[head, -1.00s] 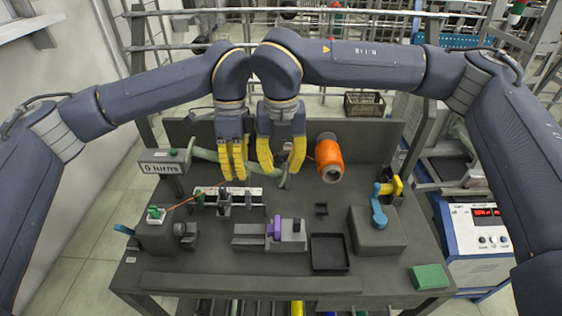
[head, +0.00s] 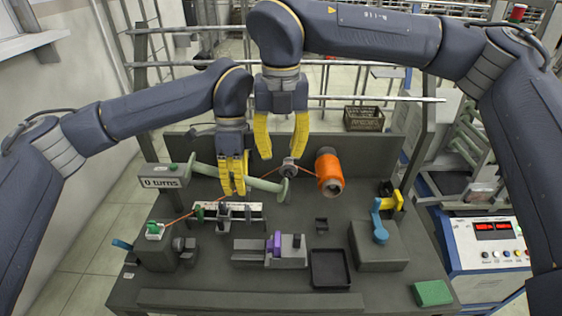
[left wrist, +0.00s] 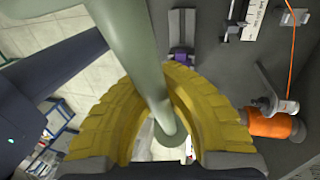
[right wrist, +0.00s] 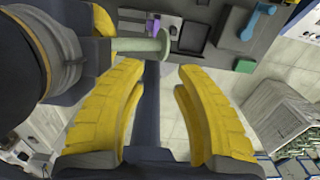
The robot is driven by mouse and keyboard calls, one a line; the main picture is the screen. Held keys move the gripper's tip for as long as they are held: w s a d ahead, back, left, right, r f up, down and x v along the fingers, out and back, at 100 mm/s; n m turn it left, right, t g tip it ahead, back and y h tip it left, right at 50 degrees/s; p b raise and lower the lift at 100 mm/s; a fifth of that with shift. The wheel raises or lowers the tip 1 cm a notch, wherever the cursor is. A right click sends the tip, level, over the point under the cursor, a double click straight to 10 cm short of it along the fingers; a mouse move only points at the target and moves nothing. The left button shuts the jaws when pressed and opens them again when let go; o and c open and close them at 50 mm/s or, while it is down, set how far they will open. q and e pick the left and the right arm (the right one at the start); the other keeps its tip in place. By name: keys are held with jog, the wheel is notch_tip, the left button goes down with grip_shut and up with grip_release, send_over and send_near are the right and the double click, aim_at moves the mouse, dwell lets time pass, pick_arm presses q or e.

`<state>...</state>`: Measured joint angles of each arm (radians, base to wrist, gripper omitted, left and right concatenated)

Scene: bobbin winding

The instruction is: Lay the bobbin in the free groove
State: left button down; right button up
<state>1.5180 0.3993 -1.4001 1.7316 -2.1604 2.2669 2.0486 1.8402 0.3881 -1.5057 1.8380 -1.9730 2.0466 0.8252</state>
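The bobbin (head: 266,185) is a pale green tube with a round flange at each end, held tilted above the back of the bench. My left gripper (head: 234,192) is shut around its middle; the tube also runs between the yellow fingers in the left wrist view (left wrist: 128,50). My right gripper (head: 281,153) is open and empty, just above the bobbin's right end. In the right wrist view, the flanged end (right wrist: 164,45) lies beyond the spread fingers. I cannot tell which groove is free; a grey block (head: 293,251) with a purple part stands at the front middle.
An orange thread spool (head: 329,172) stands behind right, its thread running left through a guide to the winder (head: 158,245). A slotted rail (head: 240,211) lies below the bobbin. A black tray (head: 330,269) and a grey box with blue lever (head: 380,233) are at right.

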notch_tip(320, 180, up, 3)
jog(key=shift+r, duration=0.2)
jog(key=shift+c, duration=0.5)
jog(key=shift+r, duration=0.25)
jog(key=shift+c, duration=1)
jog(key=shift+n+t+h, duration=0.6)
jog(key=shift+t, duration=0.1)
jog(key=a, duration=0.1)
jog(key=s+a+r, duration=0.1)
jog(key=s+a, duration=0.1)
jog(key=shift+a+r, duration=0.2)
jog(key=shift+a, duration=0.2)
jog(key=a+f+n+t, duration=0.35)
jog(key=a+n, duration=0.25)
jog(key=n, duration=0.8)
jog(key=a+f+n+t, duration=0.2)
jog(key=a+n+t, duration=0.35)
jog(key=n, duration=0.85)
pick_arm(q)
jog(key=w+d+f+m+y, duration=0.1)
jog(key=w+d+f+m, duration=0.3)
jog(key=w+f, duration=0.1)
jog(key=shift+d+f, duration=0.15)
jog(key=shift+f, duration=0.4)
pick_arm(e)
jog(key=shift+g, duration=0.4)
jog(key=shift+a+x, duration=0.15)
jog(key=shift+x, duration=3.05)
jog(key=shift+a+x, duration=0.2)
jog(key=shift+x, duration=3)
